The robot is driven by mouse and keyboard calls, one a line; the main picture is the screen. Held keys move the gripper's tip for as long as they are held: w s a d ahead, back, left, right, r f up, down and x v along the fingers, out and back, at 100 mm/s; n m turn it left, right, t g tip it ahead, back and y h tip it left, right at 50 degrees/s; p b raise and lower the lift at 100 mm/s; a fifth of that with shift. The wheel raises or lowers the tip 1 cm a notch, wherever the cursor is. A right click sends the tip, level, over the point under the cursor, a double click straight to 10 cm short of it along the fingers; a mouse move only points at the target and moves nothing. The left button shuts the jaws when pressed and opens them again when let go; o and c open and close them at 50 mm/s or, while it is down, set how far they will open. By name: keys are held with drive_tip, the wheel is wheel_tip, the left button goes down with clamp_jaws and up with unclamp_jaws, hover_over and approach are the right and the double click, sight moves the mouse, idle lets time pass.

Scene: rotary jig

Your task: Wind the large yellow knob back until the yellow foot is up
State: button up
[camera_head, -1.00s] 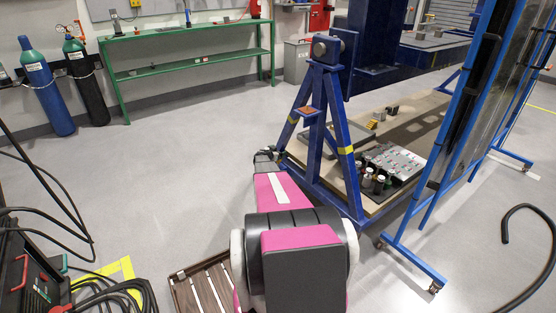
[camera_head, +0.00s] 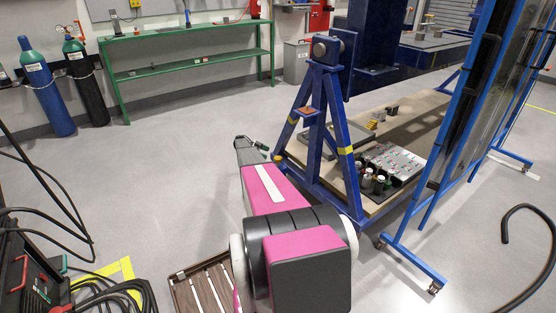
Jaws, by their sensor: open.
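The blue rotary jig (camera_head: 315,145) stands right of centre on a low base. A small yellow part (camera_head: 278,158), which looks like the knob, shows at the lower left corner of the jig frame. My gripper (camera_head: 258,146) is just left of and above that part, apart from it in the picture. Its fingers are small in this view; it is open, and I see nothing held in it. I cannot make out the yellow foot; it may be hidden by my arm or the frame.
A blue wheeled screen (camera_head: 460,130) stands at the right. A slatted wooden crate (camera_head: 205,290) lies by my arm.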

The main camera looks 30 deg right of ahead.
sight(277, 157)
drive_tip(key=x, duration=0.9)
drive_tip(key=shift+s+d, duration=0.1)
drive_tip(key=shift+d, duration=0.05)
drive_tip(key=c, duration=0.9)
